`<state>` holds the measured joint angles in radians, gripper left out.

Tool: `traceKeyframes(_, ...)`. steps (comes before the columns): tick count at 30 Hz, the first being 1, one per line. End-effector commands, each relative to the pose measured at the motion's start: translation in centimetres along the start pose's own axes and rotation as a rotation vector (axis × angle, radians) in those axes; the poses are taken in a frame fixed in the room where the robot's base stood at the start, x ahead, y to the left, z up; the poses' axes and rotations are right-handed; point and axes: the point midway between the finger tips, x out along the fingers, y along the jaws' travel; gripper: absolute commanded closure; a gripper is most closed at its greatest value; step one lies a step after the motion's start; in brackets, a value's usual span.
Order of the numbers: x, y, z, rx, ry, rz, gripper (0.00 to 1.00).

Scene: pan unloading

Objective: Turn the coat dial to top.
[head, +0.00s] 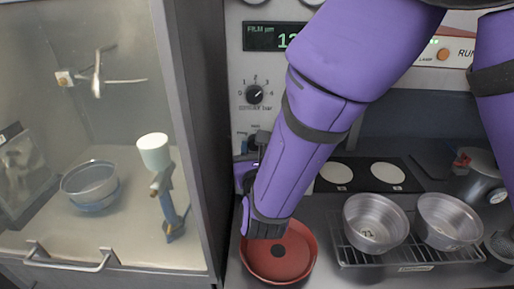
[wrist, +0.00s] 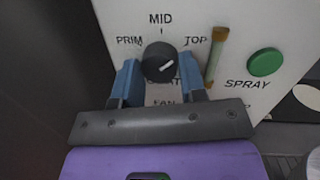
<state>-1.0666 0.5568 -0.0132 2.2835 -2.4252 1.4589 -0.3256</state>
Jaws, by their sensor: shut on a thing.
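The coat dial (wrist: 158,60) is a round black knob with a white pointer line on a pale panel, marked PRIM at left, MID above and TOP at right. Its pointer slants right and slightly up, to the TOP side, seemingly a little below the TOP mark. My gripper (wrist: 160,79) has its blue fingers on either side of the knob and is shut on it. Lettering below the knob is partly hidden by my gripper. In the head view my purple arm reaches down to the panel and covers most of this area.
In the head view, a red pan (head: 297,262) lies below my arm. Two metal pans (head: 375,223) stand on a rack; a glass-fronted cabinet (head: 190,120) is at left.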

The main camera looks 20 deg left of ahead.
Motion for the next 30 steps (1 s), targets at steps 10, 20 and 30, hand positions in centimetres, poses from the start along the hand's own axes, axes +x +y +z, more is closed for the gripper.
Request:
traceKeyframes(10,-0.06,0.09,-0.17,0.159,-0.010,-0.020,0.85)
traceKeyframes(20,-0.06,0.10,-0.17,0.198,-0.013,-0.026,0.85)
traceKeyframes(30,-0.07,0.11,-0.16,0.197,-0.014,-0.025,0.48)
